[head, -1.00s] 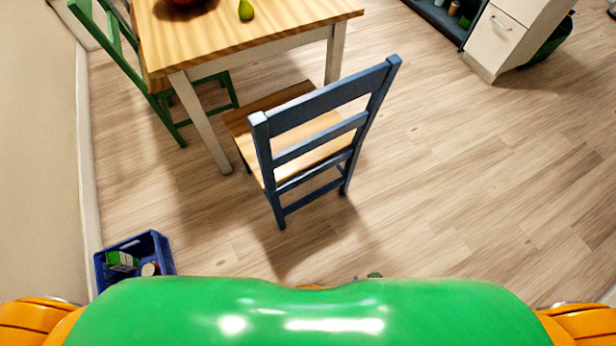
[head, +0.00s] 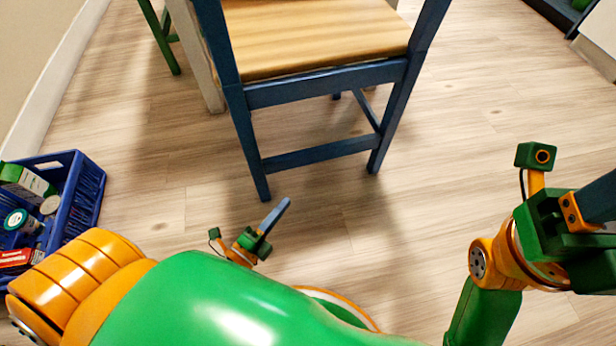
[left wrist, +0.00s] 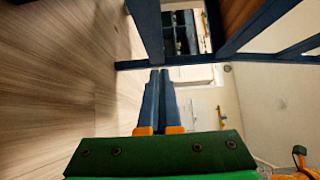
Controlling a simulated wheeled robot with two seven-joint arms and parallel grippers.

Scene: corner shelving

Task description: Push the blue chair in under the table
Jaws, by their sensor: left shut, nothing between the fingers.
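The blue chair (head: 325,85) stands upright at the top middle of the head view, its back side towards me and its wooden seat (head: 310,35) beyond. The top of its back is out of the picture. Of the table, only a pale leg (head: 195,55) shows, left of the chair. My left gripper (head: 276,212) is shut and empty, low in front of the chair's near legs. In the left wrist view its fingers (left wrist: 160,95) point towards blue chair bars (left wrist: 215,58); I cannot tell whether they touch. My right gripper (head: 598,200) is cut off at the right edge.
A blue crate (head: 88,195) with several packages stands on the floor at the left, near the wall (head: 45,40). A green chair's leg (head: 160,40) shows at the top left. The floor right of the blue chair is clear, with a cabinet (head: 598,45) at the top right.

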